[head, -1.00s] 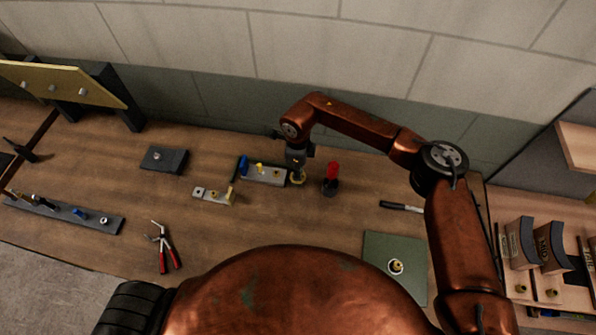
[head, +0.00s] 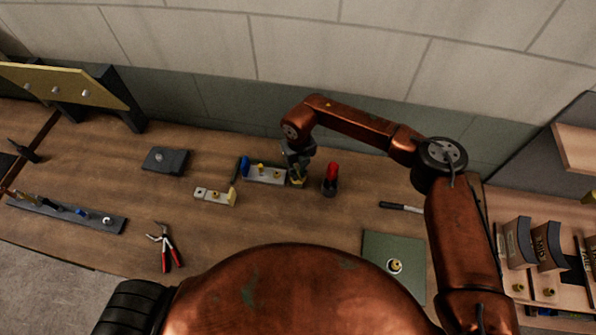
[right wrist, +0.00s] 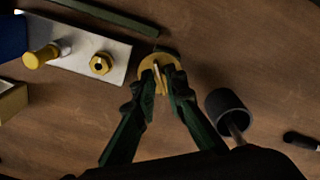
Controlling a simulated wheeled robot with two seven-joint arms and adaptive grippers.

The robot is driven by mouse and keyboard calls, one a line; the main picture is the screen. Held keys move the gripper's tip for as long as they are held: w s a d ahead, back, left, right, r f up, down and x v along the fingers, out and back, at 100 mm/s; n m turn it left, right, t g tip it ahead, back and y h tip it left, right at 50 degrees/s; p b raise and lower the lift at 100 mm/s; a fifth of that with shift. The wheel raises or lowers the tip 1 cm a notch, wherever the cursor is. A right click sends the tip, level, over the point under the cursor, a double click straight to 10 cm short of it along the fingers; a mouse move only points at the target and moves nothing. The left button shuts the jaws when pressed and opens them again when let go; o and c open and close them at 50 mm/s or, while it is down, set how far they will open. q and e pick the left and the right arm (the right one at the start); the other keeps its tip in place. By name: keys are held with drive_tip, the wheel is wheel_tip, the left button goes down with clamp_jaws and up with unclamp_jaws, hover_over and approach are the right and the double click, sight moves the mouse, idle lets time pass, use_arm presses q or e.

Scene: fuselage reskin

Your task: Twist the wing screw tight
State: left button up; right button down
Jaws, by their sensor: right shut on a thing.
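The wing screw (right wrist: 158,67) is brass, with a round base and an upright wing, in the upper middle of the right wrist view. My right gripper (right wrist: 161,83) is shut on the wing, one finger on each side. In the head view my right gripper (head: 297,173) points down at the right end of a small grey plate (head: 266,176); the screw is mostly hidden there. In the right wrist view this plate (right wrist: 82,50) carries a brass hex fitting (right wrist: 101,63) and a yellow-headed pin (right wrist: 40,57). How deep the screw sits cannot be seen. My left gripper is not in view.
A dark cup (head: 329,188) with a red-handled tool stands close to the right of my right gripper. A small bracket (head: 214,195), red-handled pliers (head: 165,248) and a green mat (head: 393,250) lie nearer. The wall is close behind.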

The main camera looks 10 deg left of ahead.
drive_tip(key=m+p, duration=0.1)
drive_tip(key=m, duration=0.2)
drive_tip(key=shift+r+m, duration=0.1)
drive_tip(key=shift+m, duration=0.2)
drive_tip(key=shift+m+p, duration=0.5)
drive_tip(key=shift+m, duration=1.2)
drive_tip(key=c, duration=2)
unclamp_jaws()
drive_tip(key=shift+o, duration=0.2)
wheel_tip(320, 180, up, 12)
